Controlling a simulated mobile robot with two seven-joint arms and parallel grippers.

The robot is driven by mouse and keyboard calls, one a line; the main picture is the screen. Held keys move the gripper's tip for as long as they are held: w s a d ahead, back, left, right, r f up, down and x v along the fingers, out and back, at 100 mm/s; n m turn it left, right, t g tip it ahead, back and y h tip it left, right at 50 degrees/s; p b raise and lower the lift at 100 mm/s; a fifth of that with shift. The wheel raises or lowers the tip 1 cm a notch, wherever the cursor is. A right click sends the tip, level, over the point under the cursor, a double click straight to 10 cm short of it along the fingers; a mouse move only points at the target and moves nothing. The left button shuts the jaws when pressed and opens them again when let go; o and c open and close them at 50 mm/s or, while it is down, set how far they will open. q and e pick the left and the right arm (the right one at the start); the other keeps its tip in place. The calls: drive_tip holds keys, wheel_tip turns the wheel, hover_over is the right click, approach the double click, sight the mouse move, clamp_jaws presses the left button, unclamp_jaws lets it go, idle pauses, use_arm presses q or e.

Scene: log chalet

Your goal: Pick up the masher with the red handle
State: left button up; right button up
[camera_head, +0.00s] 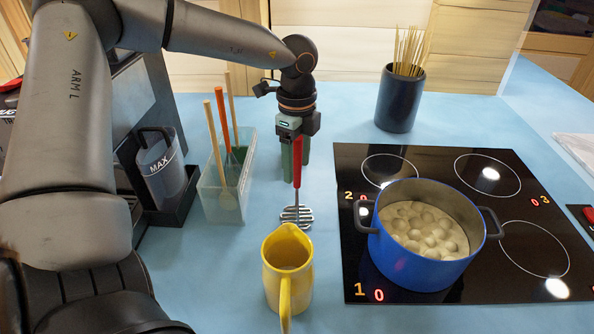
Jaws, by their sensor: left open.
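The masher (297,178) has a red handle and a metal head of curved bars. It stands or hangs upright on the blue counter between the clear utensil box and the hob, with its head low and its handle up. My left gripper (296,155) is above it and points down, with its fingers open beside the upper part of the red handle. I cannot tell whether the fingers touch the handle. My right gripper is not in view.
A yellow jug (287,262) stands just in front of the masher. A clear box (223,205) with utensils is to the left. A blue pot (412,262) sits on the black hob (480,165). A dark cup (399,103) with thin sticks stands behind.

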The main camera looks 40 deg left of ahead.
use_arm(q)
drive_tip(key=shift+f, duration=0.15)
clamp_jaws()
idle(0.4)
